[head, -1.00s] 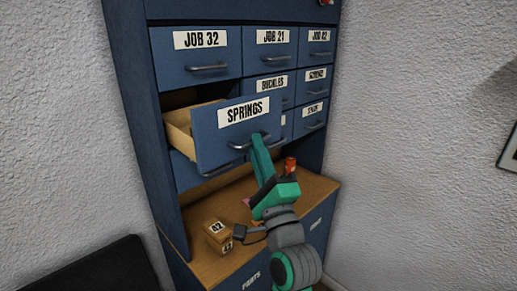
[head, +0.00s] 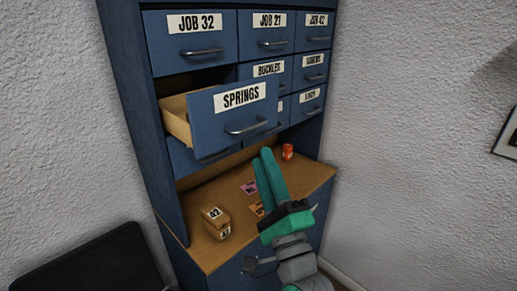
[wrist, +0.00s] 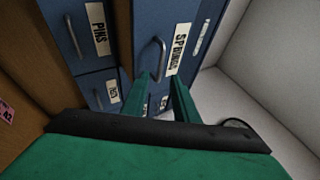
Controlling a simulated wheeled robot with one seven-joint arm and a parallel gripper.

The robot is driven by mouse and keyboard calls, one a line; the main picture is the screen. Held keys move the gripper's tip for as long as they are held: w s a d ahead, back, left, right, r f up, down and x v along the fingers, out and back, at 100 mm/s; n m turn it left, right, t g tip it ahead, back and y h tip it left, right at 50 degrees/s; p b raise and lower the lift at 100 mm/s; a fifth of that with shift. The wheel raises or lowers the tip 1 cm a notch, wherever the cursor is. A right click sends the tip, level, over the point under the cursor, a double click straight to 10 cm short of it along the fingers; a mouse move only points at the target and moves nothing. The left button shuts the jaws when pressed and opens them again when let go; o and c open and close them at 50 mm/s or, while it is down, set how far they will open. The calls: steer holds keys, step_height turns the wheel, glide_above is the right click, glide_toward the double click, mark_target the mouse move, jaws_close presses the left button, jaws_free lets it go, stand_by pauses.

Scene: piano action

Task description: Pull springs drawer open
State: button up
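The blue springs drawer (head: 205,130), labelled SPRINGS, is pulled well out of the cabinet, and its wooden side shows at its left. Its metal handle (head: 246,128) is free of the fingers. My gripper (head: 261,158) is below and right of the handle in the head view, with its two green fingers a little apart and nothing between them. In the wrist view, my gripper (wrist: 163,80) points toward the handle (wrist: 151,60) of the springs drawer (wrist: 164,20), with a gap between the fingers.
The blue cabinet (head: 137,120) holds other closed drawers, such as JOB 32 (head: 192,55) and BUCKLES (head: 265,80). On its wooden shelf stand a small box marked 42 (head: 215,222) and an orange jar (head: 287,152), with cards (head: 249,187) lying between.

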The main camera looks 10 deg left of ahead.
steer(key=shift+v, duration=1.25)
steer(key=s+d+f+n+g+h, duration=0.1)
steer(key=s+d+f+h, duration=0.15)
steer(key=f, duration=0.75)
steer(key=s+d+f+n+g+h, duration=0.1)
steer(key=s+f+h, duration=0.2)
steer(key=f, duration=0.6)
steer(key=s+d+f+n+h, duration=0.1)
steer(key=s+f+h, duration=0.2)
steer(key=f, duration=0.7)
steer(key=s+f+n+g, duration=0.1)
steer(key=s+f+n, duration=0.3)
steer(key=s, duration=0.4)
steer(key=s+f+n+g+h, duration=0.1)
steer(key=s+f+n, duration=0.3)
steer(key=s, duration=0.5)
steer(key=s+a+f+n+g, duration=0.1)
steer(key=s+f+n, duration=0.3)
steer(key=s, duration=0.5)
steer(key=shift+s+f+n+g+h, duration=0.15)
steer(key=shift+f+n+g+h, duration=0.2)
steer(key=shift+g, duration=0.35)
